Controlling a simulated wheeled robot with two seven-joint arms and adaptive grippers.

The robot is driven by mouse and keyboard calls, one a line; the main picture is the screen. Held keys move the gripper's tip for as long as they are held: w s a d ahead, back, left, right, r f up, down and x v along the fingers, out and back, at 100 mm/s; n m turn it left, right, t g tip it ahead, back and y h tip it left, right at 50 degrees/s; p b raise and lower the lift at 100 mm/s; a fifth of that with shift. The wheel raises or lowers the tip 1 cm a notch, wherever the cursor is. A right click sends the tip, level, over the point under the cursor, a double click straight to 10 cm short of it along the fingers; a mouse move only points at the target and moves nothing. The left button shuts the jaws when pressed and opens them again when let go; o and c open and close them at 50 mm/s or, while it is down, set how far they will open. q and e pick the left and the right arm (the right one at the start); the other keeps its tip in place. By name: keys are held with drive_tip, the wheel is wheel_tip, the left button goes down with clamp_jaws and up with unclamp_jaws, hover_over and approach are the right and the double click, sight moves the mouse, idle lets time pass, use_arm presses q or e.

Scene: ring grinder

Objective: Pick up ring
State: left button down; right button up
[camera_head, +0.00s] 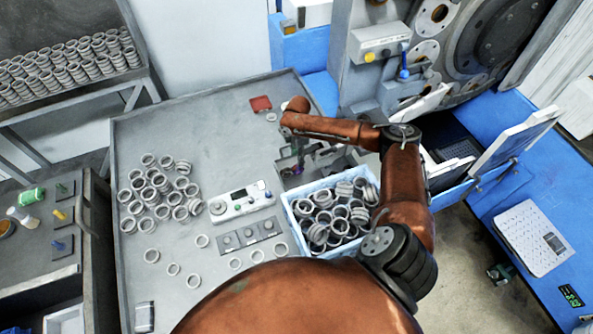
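Many grey metal rings (161,182) lie in a loose cluster on the left half of the grey table (190,120). Several single rings (194,281) lie apart near its front. A light blue crate (296,221) full of rings (340,222) stands at the table's right side. My brown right arm reaches in over the crate's right side, its wrist above the table's back right. The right gripper (297,165) hangs below the wrist, small and dark, beyond the crate and away from the ring cluster. I cannot make out its fingers or any held ring. My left gripper is not in view.
A white device with a display (241,201) and a grey plate with round recesses (247,236) stand mid-table. A red block (260,104) lies at the back. The grinder machine (378,50) stands behind right. The table's back left is clear.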

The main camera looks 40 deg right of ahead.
drive_tip(key=f, duration=0.8)
drive_tip(key=shift+s+d+f+b, duration=0.1)
drive_tip(key=shift+d+b, duration=0.2)
drive_tip(key=shift+b, duration=0.05)
drive_tip(key=shift+c, duration=0.2)
clamp_jaws()
